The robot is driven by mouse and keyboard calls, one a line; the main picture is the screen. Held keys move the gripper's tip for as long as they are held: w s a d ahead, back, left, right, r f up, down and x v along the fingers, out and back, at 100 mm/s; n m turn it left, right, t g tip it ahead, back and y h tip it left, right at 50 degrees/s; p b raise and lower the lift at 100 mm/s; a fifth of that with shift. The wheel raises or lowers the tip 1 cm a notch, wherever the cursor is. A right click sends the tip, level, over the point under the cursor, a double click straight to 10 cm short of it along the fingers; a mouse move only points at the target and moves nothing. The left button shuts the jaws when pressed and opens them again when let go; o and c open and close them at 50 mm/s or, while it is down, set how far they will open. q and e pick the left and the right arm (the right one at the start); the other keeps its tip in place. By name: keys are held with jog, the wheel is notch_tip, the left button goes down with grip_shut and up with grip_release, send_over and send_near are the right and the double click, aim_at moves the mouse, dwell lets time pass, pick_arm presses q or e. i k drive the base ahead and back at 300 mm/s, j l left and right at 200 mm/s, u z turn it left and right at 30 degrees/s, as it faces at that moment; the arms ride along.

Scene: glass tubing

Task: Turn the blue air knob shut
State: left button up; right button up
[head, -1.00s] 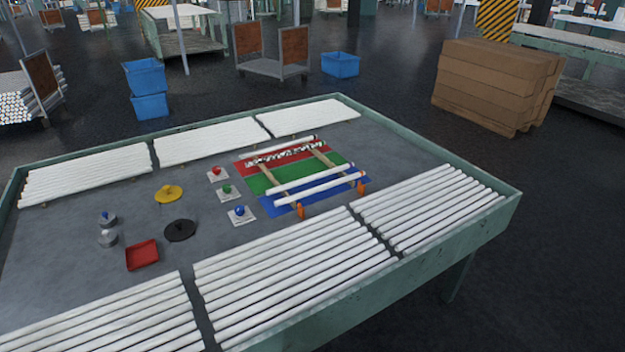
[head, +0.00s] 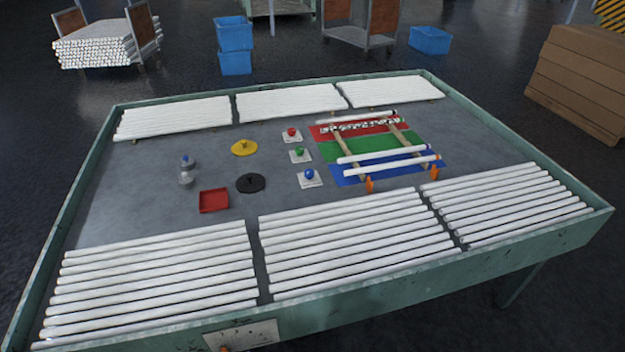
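A blue knob (head: 309,174) sits on a small white square plate on the grey table top, left of the blue strip. It is the nearest of three knobs in a row. Behind it are a green knob (head: 299,152) and a red knob (head: 292,132) on like plates. The knob is too small to tell how far it is turned. A small grey fitting with a blue top (head: 185,161) stands farther left. Neither of my grippers is in view.
White glass tubes (head: 350,239) lie in racks along the table's front and back. Tubes also rest on wooden rails over the red, green and blue strips (head: 365,180). A black disc (head: 251,183), yellow disc (head: 245,147) and red tray (head: 214,200) are left of the knobs.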

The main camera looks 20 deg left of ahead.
aim_at(309, 173)
jog(key=i+l, duration=0.15)
jog(key=l, duration=0.25)
jog(key=i+l, duration=0.15)
jog(key=l, duration=0.2)
jog(key=i+l+u, duration=0.1)
jog(key=l, duration=0.3)
jog(key=i+l, duration=0.2)
jog(key=l, duration=0.15)
jog(key=l+u, duration=0.15)
jog(key=u, duration=1.8)
jog(key=i, duration=0.5)
